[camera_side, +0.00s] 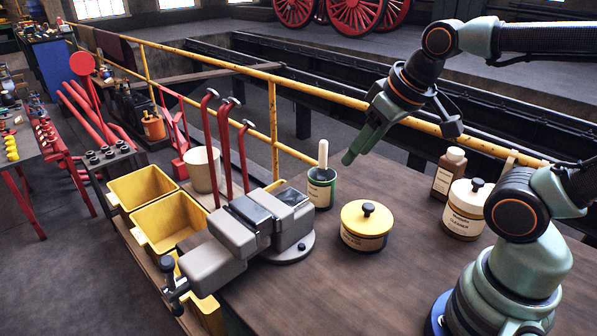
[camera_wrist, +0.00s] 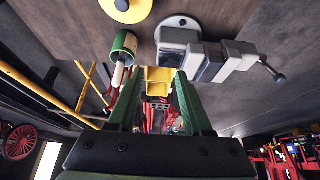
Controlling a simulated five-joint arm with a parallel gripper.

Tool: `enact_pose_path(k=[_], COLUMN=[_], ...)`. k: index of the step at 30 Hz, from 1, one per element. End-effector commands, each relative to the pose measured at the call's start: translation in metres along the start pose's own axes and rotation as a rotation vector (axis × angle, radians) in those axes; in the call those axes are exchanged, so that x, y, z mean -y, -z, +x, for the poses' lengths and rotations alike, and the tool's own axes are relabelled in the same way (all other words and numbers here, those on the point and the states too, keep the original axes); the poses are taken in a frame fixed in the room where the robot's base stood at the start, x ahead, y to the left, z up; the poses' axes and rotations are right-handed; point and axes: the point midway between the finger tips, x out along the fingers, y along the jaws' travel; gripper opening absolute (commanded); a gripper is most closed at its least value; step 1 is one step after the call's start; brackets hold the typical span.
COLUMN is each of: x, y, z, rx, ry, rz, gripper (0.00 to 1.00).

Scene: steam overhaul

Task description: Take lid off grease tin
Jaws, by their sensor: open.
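A squat tin (camera_side: 364,241) with a yellow lid (camera_side: 358,222) and a black knob on top stands upright on the brown bench. The lid sits on the tin; the label is too small to read. In the wrist view the yellow lid (camera_wrist: 132,10) shows at the top edge, partly cut off. My gripper (camera_side: 352,157) hangs above the bench, up and behind the tin, well apart from it. In the wrist view my gripper (camera_wrist: 155,92) has its green fingers spread with nothing between them.
A green pot (camera_side: 321,190) with a pale-handled brush stands left of the tin. A grey vise (camera_side: 235,232) is further left. A white tin (camera_side: 463,221) and a brown bottle (camera_side: 447,175) stand to the right. A yellow railing (camera_side: 340,95) runs behind the bench.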

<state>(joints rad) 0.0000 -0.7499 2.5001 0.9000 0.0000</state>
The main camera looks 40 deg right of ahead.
Motion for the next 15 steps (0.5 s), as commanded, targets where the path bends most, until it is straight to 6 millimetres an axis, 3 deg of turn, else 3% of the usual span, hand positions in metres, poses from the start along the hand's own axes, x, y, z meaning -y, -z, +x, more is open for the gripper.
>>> enact_pose_path(k=[1,3,15], x=[0.0000,0.0000,-0.0028], y=[0.0000,0.0000,0.0005], z=[0.0000,0.0000,0.0013], rx=[0.000,0.000,0.016], ry=[0.000,0.000,-0.004], rz=[0.000,0.000,-0.049], gripper=[0.50,0.70,0.70])
